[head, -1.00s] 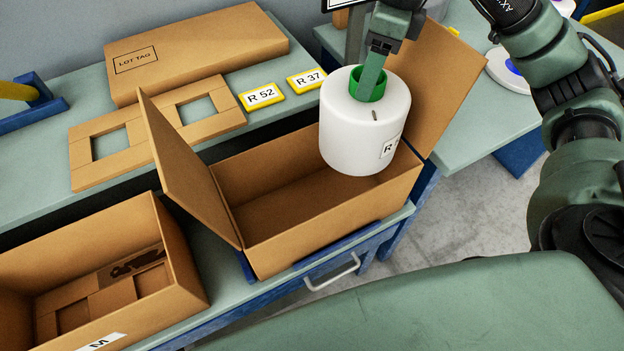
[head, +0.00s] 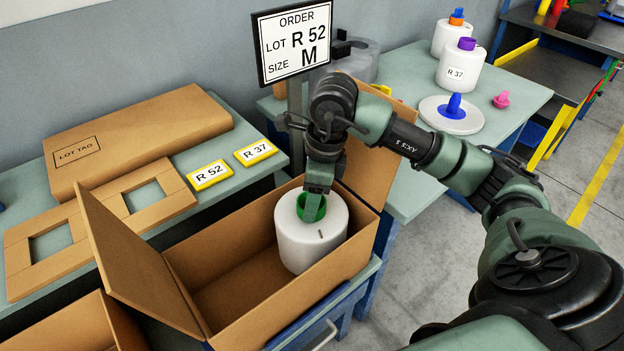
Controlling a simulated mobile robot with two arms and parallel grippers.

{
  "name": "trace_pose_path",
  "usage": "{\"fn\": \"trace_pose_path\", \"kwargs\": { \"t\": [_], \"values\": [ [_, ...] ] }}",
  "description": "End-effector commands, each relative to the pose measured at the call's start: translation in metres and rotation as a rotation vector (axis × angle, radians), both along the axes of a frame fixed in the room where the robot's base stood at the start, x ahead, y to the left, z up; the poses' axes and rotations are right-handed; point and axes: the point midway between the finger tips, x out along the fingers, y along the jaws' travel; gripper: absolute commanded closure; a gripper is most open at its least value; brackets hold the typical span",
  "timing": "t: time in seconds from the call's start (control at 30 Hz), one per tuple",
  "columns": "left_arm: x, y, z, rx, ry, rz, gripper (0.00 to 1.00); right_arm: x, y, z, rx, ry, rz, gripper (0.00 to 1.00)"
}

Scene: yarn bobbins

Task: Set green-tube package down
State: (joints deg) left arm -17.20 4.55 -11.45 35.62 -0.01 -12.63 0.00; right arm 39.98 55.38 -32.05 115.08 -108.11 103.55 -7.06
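The green-tube package (head: 312,243) is a white yarn bobbin with a green tube (head: 312,207) at its top. It is upright inside the right end of the open cardboard box (head: 275,318). Whether its base touches the box floor is hidden by the box wall. My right gripper (head: 313,203) points down into the green tube, with its fingertips inside the tube; the fingertips are hidden, so its grip is unclear. My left gripper is not in view.
A second box (head: 70,325) stands at lower left. A closed carton (head: 140,140), a cardboard divider (head: 95,225), R 52 tag (head: 209,175) and R 37 tag (head: 256,152) lie behind. An order sign (head: 293,42) stands close behind my arm. The box's left half is empty.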

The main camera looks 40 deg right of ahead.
Motion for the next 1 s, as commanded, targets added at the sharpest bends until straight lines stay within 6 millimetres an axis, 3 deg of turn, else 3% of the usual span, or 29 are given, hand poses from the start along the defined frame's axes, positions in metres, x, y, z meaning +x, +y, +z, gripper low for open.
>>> {"fn": "trace_pose_path", "kwargs": {
  "t": [0.23, 0.5, 0.9, 0.93, 1.0],
  "values": [
    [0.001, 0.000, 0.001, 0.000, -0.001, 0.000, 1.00, 0.001, 0.000, -0.011, 0.002, -0.006, 0.001, 1.00],
    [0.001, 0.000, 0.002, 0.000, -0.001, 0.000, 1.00, 0.001, 0.000, -0.041, 0.003, -0.005, 0.000, 1.00],
    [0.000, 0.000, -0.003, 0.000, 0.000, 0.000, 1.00, 0.001, 0.000, -0.047, 0.002, -0.007, 0.000, 1.00],
    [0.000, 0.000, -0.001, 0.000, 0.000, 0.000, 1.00, 0.000, 0.000, -0.048, 0.001, -0.001, 0.001, 0.37],
    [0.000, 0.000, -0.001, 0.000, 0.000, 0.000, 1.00, 0.000, 0.000, -0.047, 0.001, -0.001, 0.001, 0.23]
  ]
}}
